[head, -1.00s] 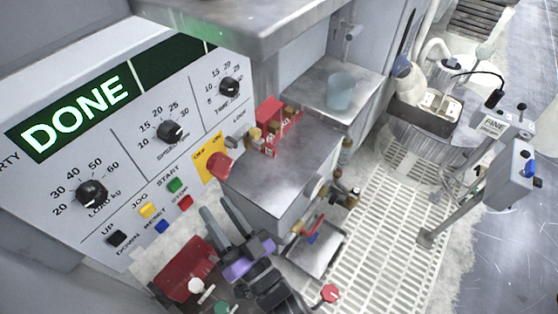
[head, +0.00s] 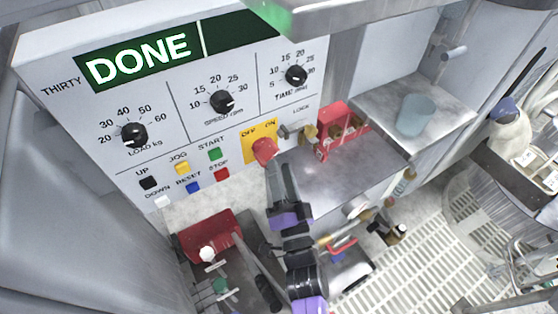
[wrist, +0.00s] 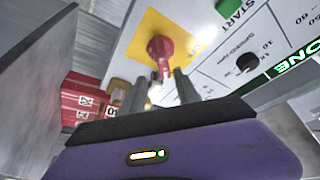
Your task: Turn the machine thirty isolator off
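The machine is labelled THIRTY, and its display (head: 140,58) reads DONE. Its isolator (head: 264,150) is a red rotary knob on a yellow plate (head: 262,130) marked OFF and ON, low on the right of the panel. Its exact setting is hard to tell. My gripper (head: 274,168) is just in front of the knob, fingers pointing at it. In the wrist view, the red isolator (wrist: 161,48) is ahead, its handle pointing down toward the gap between the two fingertips (wrist: 158,80). The fingers are apart and nothing is clamped.
A padlock and hasp (head: 305,132) sit right of the isolator, beside a red lock box (head: 342,130) on a metal shelf. START (head: 215,153) and STOP (head: 221,174) buttons are close on the left.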

